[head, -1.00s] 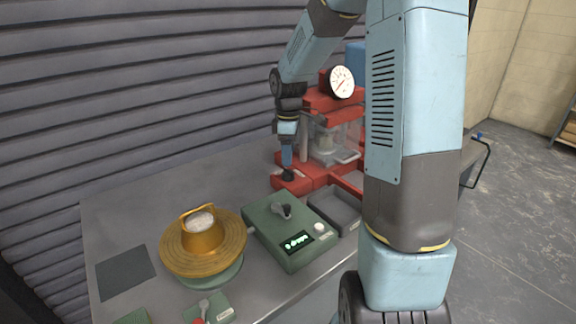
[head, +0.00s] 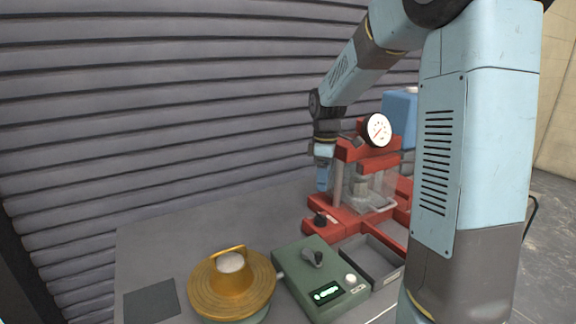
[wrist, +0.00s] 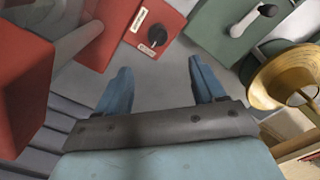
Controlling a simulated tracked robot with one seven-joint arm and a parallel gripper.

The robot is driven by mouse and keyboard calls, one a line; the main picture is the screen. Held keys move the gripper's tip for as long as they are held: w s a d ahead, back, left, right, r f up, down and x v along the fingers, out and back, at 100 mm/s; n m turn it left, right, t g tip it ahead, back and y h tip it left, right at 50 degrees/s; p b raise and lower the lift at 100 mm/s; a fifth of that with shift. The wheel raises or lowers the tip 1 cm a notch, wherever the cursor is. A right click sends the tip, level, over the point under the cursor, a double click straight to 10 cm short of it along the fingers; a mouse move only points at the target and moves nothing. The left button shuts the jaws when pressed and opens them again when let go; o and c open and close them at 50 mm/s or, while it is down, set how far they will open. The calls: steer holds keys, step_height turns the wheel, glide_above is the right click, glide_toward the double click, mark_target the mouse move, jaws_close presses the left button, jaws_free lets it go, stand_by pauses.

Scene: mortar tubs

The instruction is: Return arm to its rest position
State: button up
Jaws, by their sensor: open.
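My gripper (wrist: 162,92) is open and empty in the wrist view, its two blue fingers apart over grey bench top. In the head view my gripper (head: 322,180) points down, just left of the red press machine (head: 352,150). It hangs above the bench, apart from the black knob (head: 320,219) on the machine's red base. The knob also shows in the wrist view (wrist: 157,36), beyond the fingertips. My upper arm fills the right side of the head view and hides part of what lies behind it.
A round dial (head: 378,129) tops the red machine. A green control box (head: 318,278), a grey tray (head: 371,262) and a brass-coloured mould (head: 232,284) stand on the bench (head: 190,226). A ribbed grey wall (head: 150,110) closes the back. The bench's back left is clear.

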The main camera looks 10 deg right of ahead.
steer(key=s+a+r+m+t, duration=0.1)
steer(key=s+r+m, duration=0.4)
steer(key=s, duration=0.9)
steer(key=s+a+r+m+t, duration=0.1)
steer(key=s+r+m+t, duration=0.3)
steer(key=s, duration=1)
steer(key=r+m, duration=0.1)
steer(key=m, duration=0.2)
steer(key=shift+r+m+t, duration=0.25)
steer(key=shift+m+t, duration=0.05)
steer(key=shift+m, duration=0.1)
